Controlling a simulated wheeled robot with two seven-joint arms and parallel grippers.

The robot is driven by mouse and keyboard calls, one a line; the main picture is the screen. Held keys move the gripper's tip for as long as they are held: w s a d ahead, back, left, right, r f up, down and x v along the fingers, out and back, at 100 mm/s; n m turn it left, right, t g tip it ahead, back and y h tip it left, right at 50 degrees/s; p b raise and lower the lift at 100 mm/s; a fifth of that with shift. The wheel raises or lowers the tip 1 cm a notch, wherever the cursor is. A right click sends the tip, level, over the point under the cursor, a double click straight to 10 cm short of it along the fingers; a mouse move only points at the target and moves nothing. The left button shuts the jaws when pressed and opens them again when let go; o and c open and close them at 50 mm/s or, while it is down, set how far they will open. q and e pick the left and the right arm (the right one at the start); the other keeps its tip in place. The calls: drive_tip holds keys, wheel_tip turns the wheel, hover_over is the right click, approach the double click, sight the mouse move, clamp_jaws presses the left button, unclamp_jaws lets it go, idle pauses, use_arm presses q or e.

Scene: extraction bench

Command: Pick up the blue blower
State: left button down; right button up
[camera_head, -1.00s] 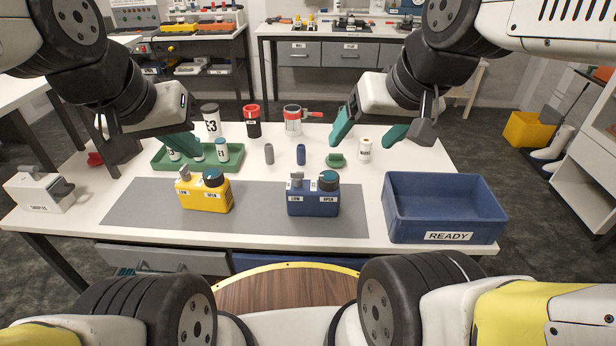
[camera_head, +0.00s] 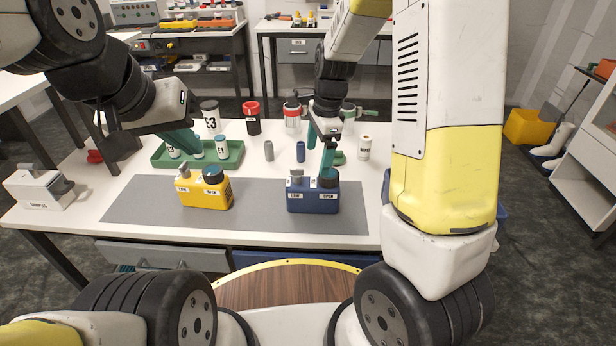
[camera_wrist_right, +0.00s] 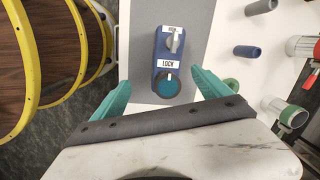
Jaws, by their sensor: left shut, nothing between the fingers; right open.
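The blue blower (camera_head: 313,197) stands on the grey mat, with a grey switch and a dark, teal-topped knob on top. The right wrist view shows the blower (camera_wrist_right: 161,66) from above, with a LOCK label by its teal knob. My right gripper (camera_head: 321,156) is open and empty above and slightly behind the blower. My left gripper (camera_head: 192,142) is shut and empty over the green tray.
A yellow blower (camera_head: 205,194) stands left on the grey mat (camera_head: 262,205). The green tray (camera_head: 236,163) holds white bottles. Grey (camera_head: 269,151) and blue (camera_head: 301,151) cylinders stand behind the mat. My right arm hides most of the blue bin on the right.

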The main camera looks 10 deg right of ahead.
sight(313, 191)
drive_tip(key=w+f+m, duration=0.1)
drive_tip(key=f, duration=0.1)
drive_tip(key=f+m, duration=0.1)
drive_tip(key=f, duration=0.2)
drive_tip(key=w+f+m+g+h, duration=0.1)
drive_tip(key=f, duration=0.2)
drive_tip(key=shift+w+a+f+m, duration=0.15)
drive_tip(key=shift+w+a+m, duration=0.15)
drive_tip(key=shift+a+m, duration=0.1)
drive_tip(key=f, duration=0.8)
drive_tip(key=shift+w, duration=0.2)
drive_tip(key=c, duration=1.7)
drive_tip(key=shift+r, duration=0.1)
drive_tip(key=shift+c, duration=0.9)
drive_tip(key=shift+r, duration=0.1)
